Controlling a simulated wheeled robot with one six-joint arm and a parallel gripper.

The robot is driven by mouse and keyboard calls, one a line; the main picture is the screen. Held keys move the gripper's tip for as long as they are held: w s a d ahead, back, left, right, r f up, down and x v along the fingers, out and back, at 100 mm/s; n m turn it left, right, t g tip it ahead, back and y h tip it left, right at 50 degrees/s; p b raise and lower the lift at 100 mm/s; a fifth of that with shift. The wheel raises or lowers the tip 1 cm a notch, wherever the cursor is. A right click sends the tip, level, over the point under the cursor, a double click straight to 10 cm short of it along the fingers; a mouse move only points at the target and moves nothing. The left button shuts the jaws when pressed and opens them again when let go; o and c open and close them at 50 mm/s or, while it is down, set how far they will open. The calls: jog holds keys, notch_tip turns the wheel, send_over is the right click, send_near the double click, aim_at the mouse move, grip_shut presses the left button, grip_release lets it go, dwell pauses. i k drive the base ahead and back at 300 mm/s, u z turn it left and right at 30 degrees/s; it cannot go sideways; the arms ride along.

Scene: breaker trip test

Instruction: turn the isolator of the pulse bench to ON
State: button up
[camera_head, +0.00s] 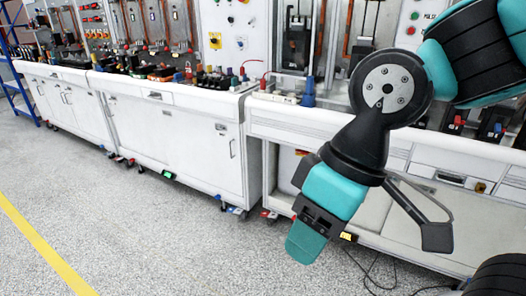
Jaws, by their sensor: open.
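The bench on the right (300,122) has a back panel (420,12) with lettering that seems to begin "PULS", partly covered by my arm. I cannot make out for sure which part is its isolator. A small yellow piece with a dark part (480,187) sits on this bench's front, right of my arm; its setting is too small to read. My gripper (370,240) hangs in front of the bench, pointing down toward the floor. It is open and empty, apart from the bench front. My arm hides much of the bench's middle.
Another white bench (190,148) stands to the left, with a yellow plate (214,40) on the panel behind it. Cables (375,272) lie on the floor below my gripper. A yellow line (45,245) crosses the clear grey floor at left. A blue rack (14,85) stands far left.

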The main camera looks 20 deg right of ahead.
aim_at(302, 152)
jog(key=u, duration=0.2)
jog(key=i, duration=1.55)
jog(key=z, duration=0.65)
